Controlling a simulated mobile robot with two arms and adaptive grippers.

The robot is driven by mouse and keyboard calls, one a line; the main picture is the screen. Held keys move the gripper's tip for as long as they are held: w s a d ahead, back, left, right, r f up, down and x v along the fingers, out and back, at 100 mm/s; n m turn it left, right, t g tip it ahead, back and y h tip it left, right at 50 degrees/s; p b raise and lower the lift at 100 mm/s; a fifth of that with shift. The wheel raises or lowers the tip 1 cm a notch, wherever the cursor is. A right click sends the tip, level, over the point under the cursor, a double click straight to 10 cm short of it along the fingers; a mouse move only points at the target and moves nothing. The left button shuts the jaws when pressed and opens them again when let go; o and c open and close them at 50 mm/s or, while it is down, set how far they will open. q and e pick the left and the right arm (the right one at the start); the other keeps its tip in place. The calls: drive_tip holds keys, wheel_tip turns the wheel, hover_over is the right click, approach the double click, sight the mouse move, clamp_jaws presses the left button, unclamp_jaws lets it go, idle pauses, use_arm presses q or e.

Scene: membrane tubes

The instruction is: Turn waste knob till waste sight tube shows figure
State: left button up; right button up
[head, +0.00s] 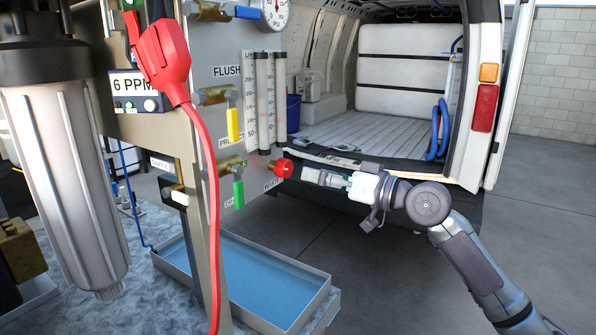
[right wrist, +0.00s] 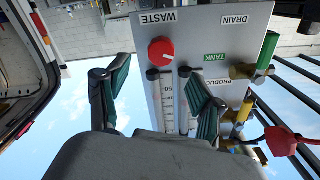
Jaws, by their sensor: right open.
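The red waste knob (head: 284,168) sits low on the panel's right edge, below the sight tubes. In the right wrist view, which shows the panel upside down, the knob (right wrist: 161,52) has a white pointer mark and stands beside the WASTE label. Two clear sight tubes, a left one (head: 263,105) and a right one (head: 280,105), stand upright beside a numbered scale; I cannot read their levels. My right gripper (head: 318,177) is open, just right of the knob and apart from it. In the wrist view its two fingers (right wrist: 152,82) are spread with the knob between and beyond them. My left gripper is not in view.
Yellow-handled (head: 233,124) and green-handled (head: 238,193) valves sit left of the knob. A red plug-like part (head: 165,62) with a red cable hangs in front of the panel. A blue tray (head: 325,284) lies below. The floor right of the panel is clear, with a van behind.

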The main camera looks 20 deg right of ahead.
drive_tip(key=shift+v, duration=1.75)
drive_tip(key=shift+w, duration=0.1)
